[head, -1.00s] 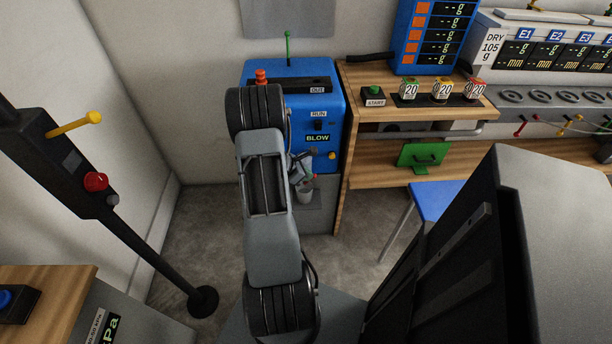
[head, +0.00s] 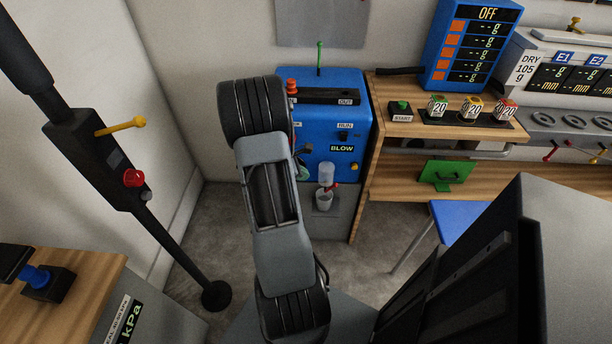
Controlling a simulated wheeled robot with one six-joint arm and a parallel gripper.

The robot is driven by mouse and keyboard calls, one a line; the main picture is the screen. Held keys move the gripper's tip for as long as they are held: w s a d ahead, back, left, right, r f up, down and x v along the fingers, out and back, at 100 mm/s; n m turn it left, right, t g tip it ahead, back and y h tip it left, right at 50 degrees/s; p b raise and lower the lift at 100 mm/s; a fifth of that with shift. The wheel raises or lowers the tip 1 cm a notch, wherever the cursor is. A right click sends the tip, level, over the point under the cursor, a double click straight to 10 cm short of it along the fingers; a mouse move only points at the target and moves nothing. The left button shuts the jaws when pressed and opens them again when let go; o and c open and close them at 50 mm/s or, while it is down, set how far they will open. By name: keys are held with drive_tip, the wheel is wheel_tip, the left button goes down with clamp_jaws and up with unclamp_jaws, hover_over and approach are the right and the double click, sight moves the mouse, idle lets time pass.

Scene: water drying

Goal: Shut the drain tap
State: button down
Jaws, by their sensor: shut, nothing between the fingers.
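The drain tap (head: 335,186) is a small red-handled piece under a clear bowl (head: 326,173) on the front of the blue machine (head: 335,122). It is too small to tell whether it is open or shut. A small grey cup (head: 323,200) stands just below it. My gripper (head: 306,149) is mostly hidden behind my own arm; only a dark end shows, shut and empty, above and left of the bowl. It looks apart from the tap.
A wooden bench (head: 400,131) with a start button (head: 400,109) and numbered blocks stands right of the machine. A black post (head: 165,238) with a yellow lever (head: 122,126) and red knob (head: 134,178) is at left. A blue stool (head: 455,222) stands in front of the bench.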

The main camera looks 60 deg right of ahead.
idle(0.3)
drive_tip(key=w+a+r+m+t+y, duration=0.1)
drive_tip(key=w+a+r+m+t, duration=0.1)
drive_tip(key=w+a+r, duration=0.35)
drive_tip(key=w+a+r+m+t, duration=0.2)
drive_tip(key=a+r, duration=0.1)
drive_tip(key=a, duration=0.5)
drive_tip(key=s+a+r+m+t+y, duration=0.1)
drive_tip(key=a+r, duration=0.3)
drive_tip(key=a, duration=0.7)
drive_tip(key=s+a+r+m+t+y, duration=0.1)
drive_tip(key=a+r+m+t+y, duration=0.3)
drive_tip(key=a, duration=0.8)
drive_tip(key=shift+a, duration=0.1)
